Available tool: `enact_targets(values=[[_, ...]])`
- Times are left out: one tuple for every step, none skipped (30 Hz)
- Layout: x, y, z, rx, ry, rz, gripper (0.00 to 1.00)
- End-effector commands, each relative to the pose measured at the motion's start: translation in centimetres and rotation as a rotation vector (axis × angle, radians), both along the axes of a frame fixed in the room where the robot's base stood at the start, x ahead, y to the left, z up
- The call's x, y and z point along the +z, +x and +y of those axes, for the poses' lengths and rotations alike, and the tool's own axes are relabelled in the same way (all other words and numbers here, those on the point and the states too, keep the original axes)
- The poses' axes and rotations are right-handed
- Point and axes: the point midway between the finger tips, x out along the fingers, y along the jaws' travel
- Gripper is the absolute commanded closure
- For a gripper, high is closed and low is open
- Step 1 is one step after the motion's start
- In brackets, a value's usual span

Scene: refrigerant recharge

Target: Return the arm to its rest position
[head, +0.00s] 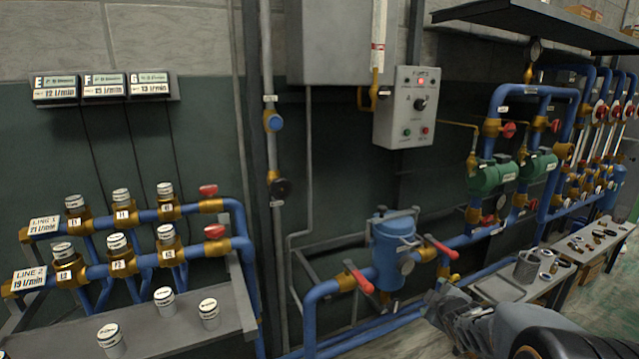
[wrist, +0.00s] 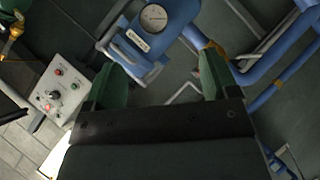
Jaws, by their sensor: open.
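My arm reaches in from the bottom right of the head view, and my gripper (head: 441,298) is in front of the lower pipework, right of the blue filter vessel (head: 393,250). In the wrist view my gripper (wrist: 160,84) is open, with its two green-looking fingers wide apart and nothing between them. The blue vessel with its round gauge (wrist: 154,17) shows beyond the fingers at the top of that view. No object is seen touching the fingers. The fingertips are too small to make out clearly in the head view.
Red-handled valves (head: 358,279) sit on blue pipes near the gripper. A workbench (head: 545,283) with a grey cup (head: 527,266) and small parts stands at right. A control box (head: 405,107) hangs on the wall. At left, a grey shelf (head: 150,335) holds several white-capped cartridges.

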Motion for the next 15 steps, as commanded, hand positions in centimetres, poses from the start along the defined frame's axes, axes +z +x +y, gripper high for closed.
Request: enact_targets(values=[[5.1, -1.2, 0.9, -0.059, 0.049, 0.032, 0.19], [6.5, -1.9, 1.3, -0.101, 0.086, 0.057, 0.19], [8.3, -3.1, 1.9, -0.157, 0.135, 0.094, 0.19], [9.7, -4.0, 2.4, -0.2, 0.174, 0.119, 0.19], [11.0, -5.0, 2.9, -0.238, 0.208, 0.146, 0.19], [12.7, -6.3, 3.8, -0.283, 0.261, 0.185, 0.19], [13.9, -7.4, 4.4, -0.321, 0.302, 0.212, 0.19], [15.0, -8.4, 5.0, -0.358, 0.341, 0.24, 0.19], [16.4, -9.8, 5.8, -0.405, 0.392, 0.278, 0.19], [17.3, -10.9, 6.4, -0.437, 0.428, 0.305, 0.19], [18.3, -11.9, 7.0, -0.468, 0.462, 0.333, 0.19], [19.4, -13.2, 7.8, -0.505, 0.505, 0.368, 0.19], [20.1, -14.2, 8.4, -0.532, 0.535, 0.396, 0.19], [20.8, -15.1, 8.9, -0.556, 0.563, 0.421, 0.19], [21.7, -16.2, 9.6, -0.585, 0.595, 0.453, 0.19]])
